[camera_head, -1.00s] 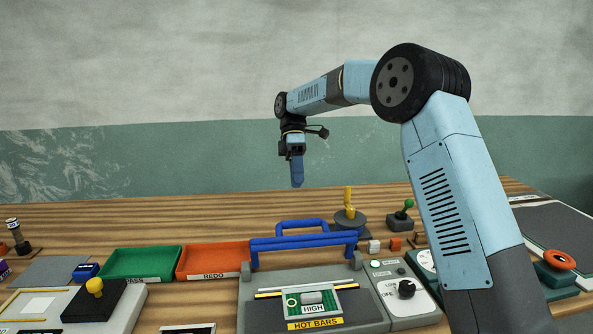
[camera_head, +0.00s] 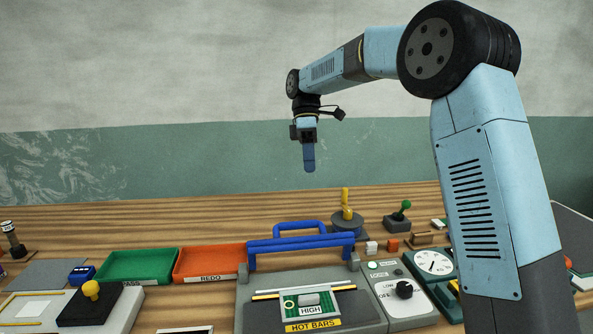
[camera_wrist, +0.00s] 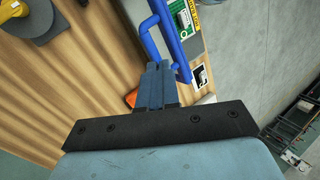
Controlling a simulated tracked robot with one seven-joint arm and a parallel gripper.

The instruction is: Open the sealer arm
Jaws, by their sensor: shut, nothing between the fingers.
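The sealer (camera_head: 250,312) is a grey machine at the front middle of the bench, marked HOT BARS. Its blue arm (camera_head: 300,242) spans its rear edge, with a blue handle loop (camera_head: 300,226) rising behind it. A green board (camera_head: 291,303) and a light block marked HIGH lie on the sealer bed, uncovered. My gripper (camera_head: 309,168) hangs pointing down, well above and behind the blue bar, touching nothing. In the wrist view my gripper (camera_wrist: 157,68) has its blue fingers together and empty, overlapping the view of the blue loop (camera_wrist: 150,30).
Green (camera_head: 137,264) and orange (camera_head: 209,260) trays lie left of the sealer. A control panel with a black knob (camera_head: 404,289) adjoins its right side. A yellow-topped spool (camera_head: 347,219) and a green-knobbed lever (camera_head: 399,217) stand behind. The air around my gripper is clear.

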